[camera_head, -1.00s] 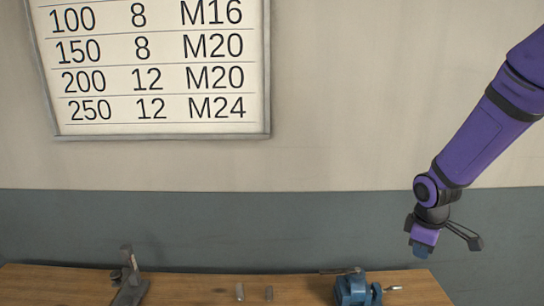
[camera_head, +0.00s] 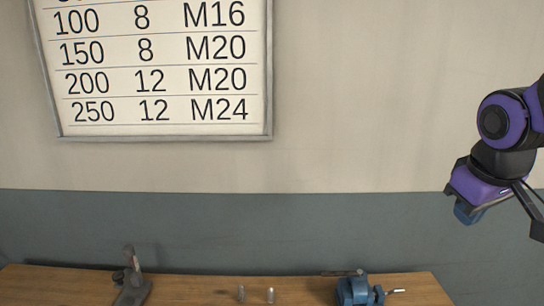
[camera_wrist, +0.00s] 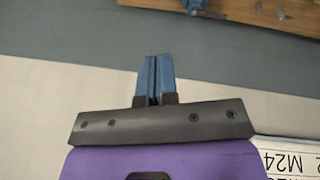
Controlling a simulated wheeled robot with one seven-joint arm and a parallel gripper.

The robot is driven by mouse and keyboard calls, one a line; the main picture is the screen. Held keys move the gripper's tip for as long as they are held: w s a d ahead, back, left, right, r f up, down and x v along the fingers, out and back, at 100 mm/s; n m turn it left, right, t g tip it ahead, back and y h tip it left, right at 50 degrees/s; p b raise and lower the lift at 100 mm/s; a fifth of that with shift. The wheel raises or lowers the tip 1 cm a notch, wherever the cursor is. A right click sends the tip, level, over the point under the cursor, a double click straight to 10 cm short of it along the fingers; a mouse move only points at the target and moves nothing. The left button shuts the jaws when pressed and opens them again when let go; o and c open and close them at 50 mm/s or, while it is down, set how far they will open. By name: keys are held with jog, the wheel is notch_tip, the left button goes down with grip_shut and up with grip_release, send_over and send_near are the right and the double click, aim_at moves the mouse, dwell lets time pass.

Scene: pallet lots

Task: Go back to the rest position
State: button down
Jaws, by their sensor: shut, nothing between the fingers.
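My gripper (camera_wrist: 154,78) shows in the wrist view with its two blue fingers pressed together and nothing between them. In the head view my gripper (camera_head: 467,212) hangs at the right side, in front of the wall. It is above and to the right of the bench and apart from everything on it. Part of my arm runs out of the right edge of the head view.
A wooden bench (camera_head: 205,290) runs along the bottom. On it are a blue vise (camera_head: 357,291), two small metal pieces (camera_head: 241,293) (camera_head: 270,295) and a grey metal tool (camera_head: 131,280). A framed size chart (camera_head: 160,75) hangs on the wall. The air above the bench is clear.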

jog(key=s+a+r+m+t+y, duration=0.1)
jog(key=s+r, duration=0.3)
jog(key=s, duration=0.5)
jog(key=shift+a+r+m, duration=0.2)
jog(key=shift+a+m, duration=0.35)
jog(key=shift+m, duration=0.35)
